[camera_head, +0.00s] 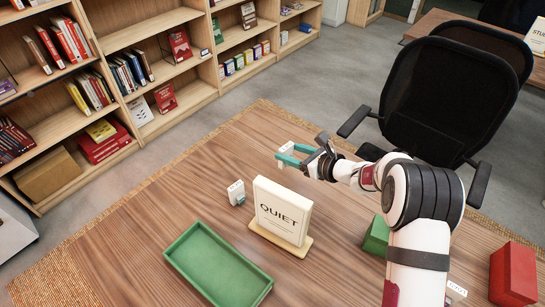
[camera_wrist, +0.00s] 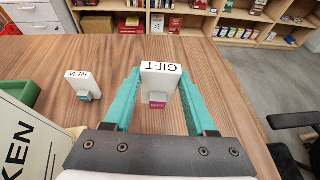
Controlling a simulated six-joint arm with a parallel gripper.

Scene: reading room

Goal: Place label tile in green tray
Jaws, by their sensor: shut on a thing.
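My gripper (camera_head: 290,153) has teal fingers and is shut on a white label tile (camera_wrist: 161,82) marked GIFT, with a dark pink piece at its lower edge. The gripper also shows in the wrist view (camera_wrist: 160,74). Whether the tile clears the table cannot be told. A second white tile (camera_head: 236,192), marked NEW in the wrist view (camera_wrist: 84,84), stands on the table left of the gripper with a grey-teal foot. The green tray (camera_head: 262,290) lies empty at the front of the table, left of and nearer than the gripper; a corner shows in the wrist view (camera_wrist: 26,96).
A cream QUIET sign (camera_head: 282,211) on a wooden base stands between the tray and my arm. A green box (camera_head: 376,236), a red box (camera_head: 513,276) and a small white label (camera_head: 457,288) are at the right. A black chair (camera_head: 445,95) stands beyond the table (camera_head: 150,215).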

